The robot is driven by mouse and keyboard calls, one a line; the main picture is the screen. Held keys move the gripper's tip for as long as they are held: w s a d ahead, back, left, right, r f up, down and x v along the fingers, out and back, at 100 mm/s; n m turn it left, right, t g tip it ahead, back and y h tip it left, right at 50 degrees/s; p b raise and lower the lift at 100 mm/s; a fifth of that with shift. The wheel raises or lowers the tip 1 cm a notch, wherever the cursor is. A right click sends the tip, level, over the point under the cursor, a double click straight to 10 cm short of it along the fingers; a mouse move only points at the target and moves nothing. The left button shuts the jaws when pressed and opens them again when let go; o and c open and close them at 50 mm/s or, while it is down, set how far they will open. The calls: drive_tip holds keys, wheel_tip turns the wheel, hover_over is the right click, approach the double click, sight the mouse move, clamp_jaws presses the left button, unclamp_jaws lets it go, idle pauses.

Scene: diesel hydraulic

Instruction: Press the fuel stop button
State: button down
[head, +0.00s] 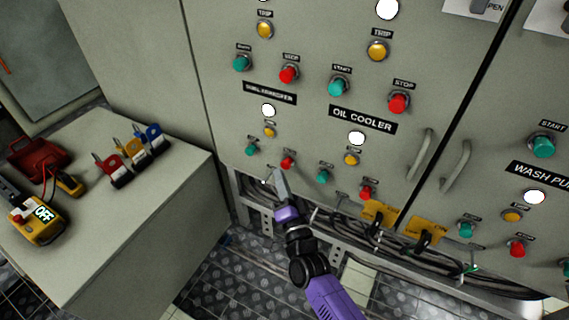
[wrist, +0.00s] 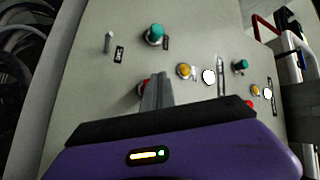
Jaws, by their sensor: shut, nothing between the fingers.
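A red stop button (head: 287,161) sits on the grey cabinet, low in the group under a label (head: 269,93) that seems to read "fuel transfer", though the first word is blurred. My gripper (head: 278,172) is shut and empty, its tip just below and left of this button. In the wrist view, the shut fingers (wrist: 158,80) point at the panel and partly cover a red button (wrist: 143,88), whose edge shows on their left. I cannot tell whether the fingers touch it.
A green start button (head: 251,150) and a yellow button (head: 270,131) are close by. The oil cooler group has its own red button (head: 366,192) to the right. Cables (head: 400,245) run along the open cabinet base. A bench (head: 130,225) with padlocks stands left.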

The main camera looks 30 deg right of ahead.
drive_tip(key=s+a+p, duration=0.1)
drive_tip(key=a, duration=0.1)
drive_tip(key=s+a+p, duration=0.2)
idle(0.7)
idle(0.6)
